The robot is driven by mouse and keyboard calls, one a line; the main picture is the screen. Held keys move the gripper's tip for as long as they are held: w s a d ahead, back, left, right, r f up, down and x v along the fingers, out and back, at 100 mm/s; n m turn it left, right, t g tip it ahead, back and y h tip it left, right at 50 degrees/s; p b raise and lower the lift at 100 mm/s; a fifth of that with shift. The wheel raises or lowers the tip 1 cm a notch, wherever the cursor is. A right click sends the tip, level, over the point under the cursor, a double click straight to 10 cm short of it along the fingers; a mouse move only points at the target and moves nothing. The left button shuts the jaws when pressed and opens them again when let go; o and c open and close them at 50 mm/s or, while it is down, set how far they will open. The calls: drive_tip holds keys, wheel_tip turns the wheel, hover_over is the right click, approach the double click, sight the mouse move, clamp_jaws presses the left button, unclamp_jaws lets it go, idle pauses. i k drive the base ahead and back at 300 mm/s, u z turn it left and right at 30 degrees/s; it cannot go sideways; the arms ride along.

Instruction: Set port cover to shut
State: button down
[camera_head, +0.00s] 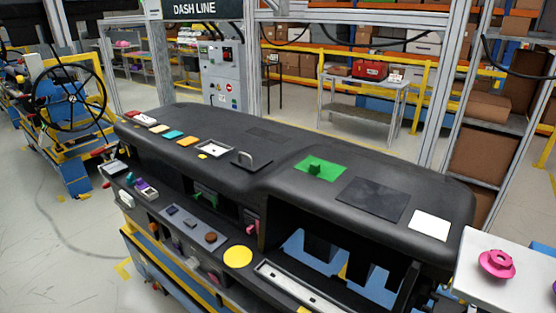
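I cannot tell for certain which part is the port cover. A green square plate with a raised green knob (319,168) lies on the top of the black dashboard (300,143). To its left is a dark plate with an upright grey loop (248,159). A white-framed square (214,150) lies further left. A flat black square panel (373,198) and a white square (431,225) are at the right. A yellow round disc (237,257) is on the front lower ledge. No hinge or open port shows clearly. My gripper is not in view.
A white table (500,285) with a pink knobbed part (497,264) stands at the right front. Several small coloured pieces sit along the dashboard's left top and front ledge. A steering wheel rig (68,98) is at far left. Open floor (50,215) lies left of the dashboard.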

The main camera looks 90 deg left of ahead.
sight(141, 185)
drive_tip(key=z, duration=0.05)
drive_tip(key=k, duration=1.6)
drive_tip(key=u, duration=2.15)
